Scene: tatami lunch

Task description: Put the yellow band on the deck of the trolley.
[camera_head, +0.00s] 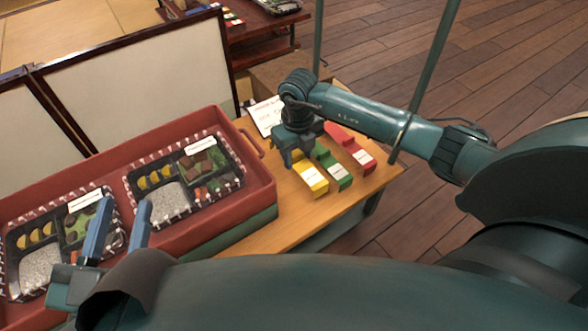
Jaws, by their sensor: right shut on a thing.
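The yellow band (313,183) has a white label and is at the left of a row of bands over the wooden deck of the trolley (280,226). My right gripper (291,160) reaches down over its far end and is shut on it. I cannot tell whether the band touches the deck or is just above it. The gripper hides its far end. My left gripper (118,232) is open and empty, in front of the lunch boxes at the lower left.
A green band (336,172) and a red band (357,155) lie right of the yellow one. A red crate (262,190) on the left holds a lunch box (178,214) and another (38,238). A white card (264,115) stands behind. Bare deck shows in front of the bands.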

